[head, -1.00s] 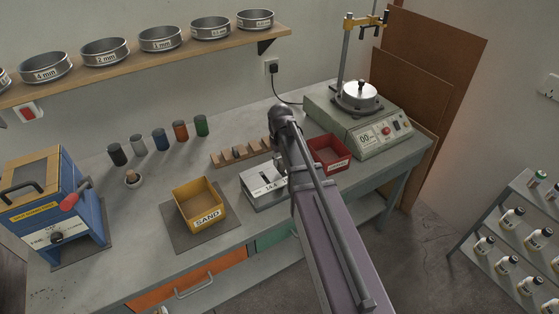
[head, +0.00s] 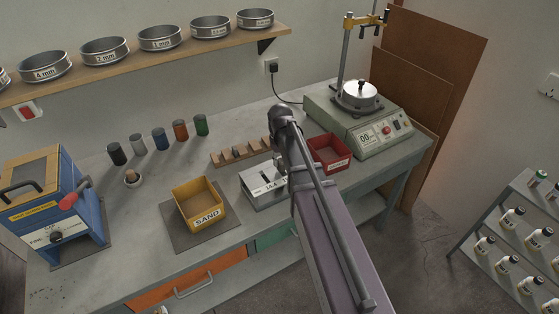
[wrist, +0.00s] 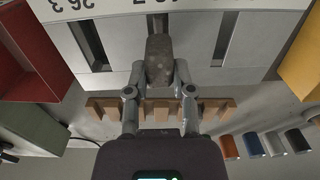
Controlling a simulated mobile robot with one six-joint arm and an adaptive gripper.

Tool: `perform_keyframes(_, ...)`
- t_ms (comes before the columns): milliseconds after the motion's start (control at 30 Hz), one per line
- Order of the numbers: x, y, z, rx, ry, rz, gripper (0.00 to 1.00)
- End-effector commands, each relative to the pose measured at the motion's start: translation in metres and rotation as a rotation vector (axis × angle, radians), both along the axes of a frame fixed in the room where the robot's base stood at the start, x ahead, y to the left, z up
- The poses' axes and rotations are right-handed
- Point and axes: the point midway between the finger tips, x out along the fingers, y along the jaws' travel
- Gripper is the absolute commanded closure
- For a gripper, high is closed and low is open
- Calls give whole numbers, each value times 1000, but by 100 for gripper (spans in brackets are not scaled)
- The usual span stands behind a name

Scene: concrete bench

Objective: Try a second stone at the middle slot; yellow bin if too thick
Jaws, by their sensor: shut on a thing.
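My gripper (wrist: 159,82) is shut on a grey-brown stone (wrist: 158,58) in the wrist view. The stone lies in line with the middle slot (wrist: 157,26) of the pale slotted gauge (wrist: 120,45) and covers most of it. I cannot tell whether it is in the slot or just above. The other two slots stand clear to either side. In the head view the gauge (head: 258,193) is left of my arm, which hides the stone and most of the gripper. The yellow bin (head: 206,217), marked SAND, stands on a grey mat left of the gauge.
A notched wooden rack (head: 222,160) lies behind the gauge. A red bin (head: 334,167) stands to its right, by the green-grey sieve shaker (head: 375,142). Several coloured cylinders (head: 159,139) line the back left. A blue machine (head: 75,215) stands at the left end.

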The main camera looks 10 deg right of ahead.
Motion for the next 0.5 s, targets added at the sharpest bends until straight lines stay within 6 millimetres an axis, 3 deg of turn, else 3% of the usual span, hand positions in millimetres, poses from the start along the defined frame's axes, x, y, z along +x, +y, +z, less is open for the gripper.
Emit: perform_keyframes(500, 0, 0, -5, 0, 0, 0, 100)
